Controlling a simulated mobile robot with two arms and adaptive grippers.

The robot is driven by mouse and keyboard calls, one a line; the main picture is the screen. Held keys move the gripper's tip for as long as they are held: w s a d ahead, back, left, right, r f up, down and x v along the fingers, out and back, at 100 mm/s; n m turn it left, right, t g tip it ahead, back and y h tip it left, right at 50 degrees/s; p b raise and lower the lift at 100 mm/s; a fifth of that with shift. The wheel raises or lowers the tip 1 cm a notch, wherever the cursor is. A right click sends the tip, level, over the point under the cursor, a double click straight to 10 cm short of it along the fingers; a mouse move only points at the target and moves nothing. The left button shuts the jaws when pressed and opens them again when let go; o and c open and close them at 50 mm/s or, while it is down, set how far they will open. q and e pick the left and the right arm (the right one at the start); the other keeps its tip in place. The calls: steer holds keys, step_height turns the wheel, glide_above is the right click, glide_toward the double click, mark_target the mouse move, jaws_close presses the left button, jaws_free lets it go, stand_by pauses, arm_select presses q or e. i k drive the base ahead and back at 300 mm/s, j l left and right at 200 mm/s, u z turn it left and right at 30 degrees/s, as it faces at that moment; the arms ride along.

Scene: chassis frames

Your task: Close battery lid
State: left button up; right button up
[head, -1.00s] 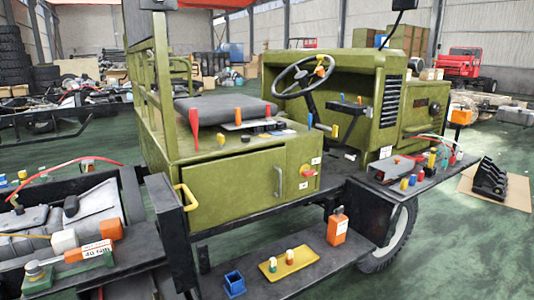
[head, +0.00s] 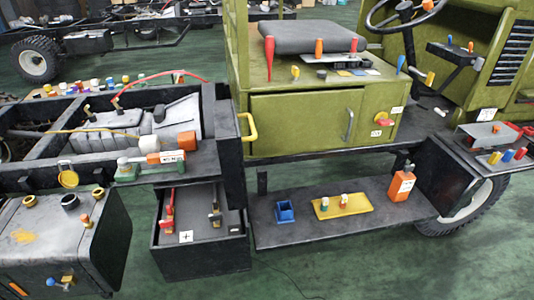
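A dark open-topped box (head: 200,262) hangs below the chassis frame, low and left of centre in the head view. It looks like the battery box: a white label with a plus sign (head: 186,237) is near its front edge. Inside are a red part (head: 168,212) and a dark metal part (head: 215,212) on a grey surface. I cannot make out a separate lid with certainty; the box's top appears open. Neither of my grippers is in view.
A dark tank (head: 62,248) with several caps stands left of the box. A dark step shelf (head: 285,228) to its right bears a blue cup (head: 285,211), yellow tray (head: 325,212) and orange bottle (head: 402,183). Green floor (head: 330,275) is clear in front.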

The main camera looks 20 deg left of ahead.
mark_target(229, 139)
steer(key=i+l+u, duration=0.15)
steer(key=l+u, duration=0.15)
steer(key=l, duration=0.15)
steer(key=i+l+u, duration=0.1)
steer(key=l+u, duration=0.2)
steer(key=l, duration=0.15)
steer(key=l+u, duration=0.25)
steer(key=l, duration=0.2)
steer(key=u, duration=0.7)
